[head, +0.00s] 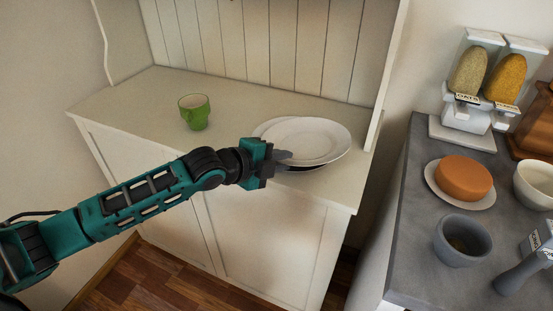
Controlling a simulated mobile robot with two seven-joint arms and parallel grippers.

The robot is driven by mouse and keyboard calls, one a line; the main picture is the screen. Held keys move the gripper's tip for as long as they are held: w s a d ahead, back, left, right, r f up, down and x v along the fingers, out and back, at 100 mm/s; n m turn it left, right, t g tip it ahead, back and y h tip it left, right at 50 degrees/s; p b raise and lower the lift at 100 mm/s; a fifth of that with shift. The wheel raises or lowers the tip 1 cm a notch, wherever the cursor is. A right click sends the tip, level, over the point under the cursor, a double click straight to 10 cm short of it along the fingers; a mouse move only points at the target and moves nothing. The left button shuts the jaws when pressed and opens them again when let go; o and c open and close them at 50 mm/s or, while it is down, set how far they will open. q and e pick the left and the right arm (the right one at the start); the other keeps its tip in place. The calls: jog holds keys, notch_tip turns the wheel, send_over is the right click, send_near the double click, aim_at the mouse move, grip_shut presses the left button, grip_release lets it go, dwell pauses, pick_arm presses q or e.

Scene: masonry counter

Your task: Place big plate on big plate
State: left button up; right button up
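A white big plate (315,138) is above the right end of the cream cabinet counter, near its front edge. Another white plate (264,127) shows as a rim at its left and is mostly hidden beneath it. The two overlap, the upper one shifted to the right; a dark gap shows under its front edge. I cannot tell whether they touch. My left gripper (282,157) is at the upper plate's front left rim, with its fingers closed on that rim. My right gripper is out of view.
A green cup (194,111) stands on the cream counter (150,95) to the left. The middle counter is clear. A side panel bounds the right end. A grey counter (415,205) at right holds a cereal dispenser (478,85), an orange cheese-like round (463,177) and bowls.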

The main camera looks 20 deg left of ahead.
pick_arm(q)
jog(key=shift+r, duration=0.4)
jog(key=v, duration=1.2)
jog(key=s+d+f+n+y, duration=0.1)
jog(key=s+d+f+n, duration=0.1)
jog(key=s+f+n, duration=0.2)
jog(key=s+d+f+n+y, duration=0.1)
jog(key=s+f+n, duration=0.3)
jog(key=f+n, duration=0.4)
jog(key=s+d+f+n+y, duration=0.2)
jog(key=f+n, duration=0.4)
jog(key=f, duration=0.4)
jog(key=shift+s+d+f+n+g+p, duration=0.2)
jog(key=shift+s+d+n+g+p, duration=0.15)
jog(key=shift+s+d, duration=0.65)
jog(key=shift+s+a, duration=0.1)
